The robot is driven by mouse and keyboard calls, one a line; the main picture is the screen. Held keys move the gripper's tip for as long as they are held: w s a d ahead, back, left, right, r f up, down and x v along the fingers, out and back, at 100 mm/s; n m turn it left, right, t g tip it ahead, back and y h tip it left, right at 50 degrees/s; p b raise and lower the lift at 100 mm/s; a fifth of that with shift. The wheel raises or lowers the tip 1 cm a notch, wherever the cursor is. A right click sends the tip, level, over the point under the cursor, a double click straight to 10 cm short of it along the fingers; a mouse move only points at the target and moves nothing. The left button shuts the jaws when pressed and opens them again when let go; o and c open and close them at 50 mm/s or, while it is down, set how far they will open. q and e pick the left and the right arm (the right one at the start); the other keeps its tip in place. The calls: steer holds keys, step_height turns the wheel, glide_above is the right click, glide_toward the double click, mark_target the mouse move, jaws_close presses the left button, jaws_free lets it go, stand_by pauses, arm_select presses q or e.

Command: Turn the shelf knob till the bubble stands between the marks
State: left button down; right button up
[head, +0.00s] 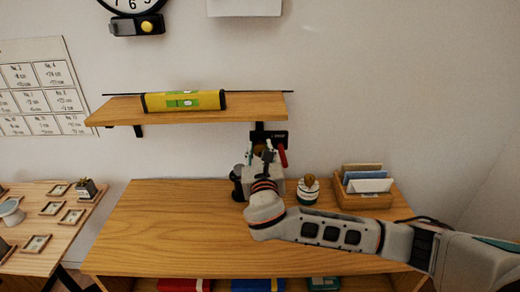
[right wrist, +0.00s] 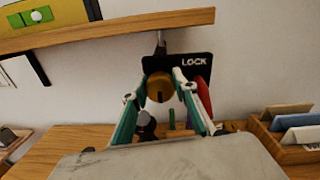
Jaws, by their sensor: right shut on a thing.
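The wooden shelf (head: 240,108) is on the wall, its left end looking slightly lower in the head view. A yellow spirit level (head: 212,100) with black ends lies on it. Its green vial (head: 183,102) faces me with a pale bubble; the bubble's place against the marks is too small to tell. The brass-coloured knob (right wrist: 160,87) sits under the shelf's right part, on a black plate marked LOCK (right wrist: 194,62). My right gripper (head: 262,150) is shut on the knob, a finger on each side in the right wrist view (right wrist: 160,92). My left gripper is out of view.
A red lever (right wrist: 203,92) is close beside the right finger. Below is a wooden cabinet top (head: 170,220) with a striped jar (head: 308,193) and a card box (head: 365,200). A side table (head: 30,245) with small frames stands left. The cabinet's left top is clear.

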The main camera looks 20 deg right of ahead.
steer(key=m, duration=0.2)
steer(key=shift+f+m, duration=0.1)
steer(key=shift+m, duration=0.2)
steer(key=m, duration=0.2)
steer(key=shift+m, duration=0.4)
steer(key=m, duration=0.4)
steer(key=shift+d+f+m+b, duration=0.1)
steer(key=shift+d+m+b, duration=0.05)
steer(key=shift+m+b, duration=0.25)
steer(key=m, duration=0.2)
steer(key=shift+m, duration=0.4)
steer(key=shift+m+h+b, duration=0.3)
steer(key=shift+m+b, duration=0.2)
steer(key=shift+m, duration=0.4)
steer(key=shift+m+b, duration=0.35)
steer(key=shift+m, duration=1.55)
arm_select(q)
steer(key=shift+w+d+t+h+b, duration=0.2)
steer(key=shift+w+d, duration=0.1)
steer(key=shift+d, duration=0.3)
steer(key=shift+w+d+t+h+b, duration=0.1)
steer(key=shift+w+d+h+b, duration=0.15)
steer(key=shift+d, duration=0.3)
arm_select(e)
steer(key=shift+m, duration=0.6)
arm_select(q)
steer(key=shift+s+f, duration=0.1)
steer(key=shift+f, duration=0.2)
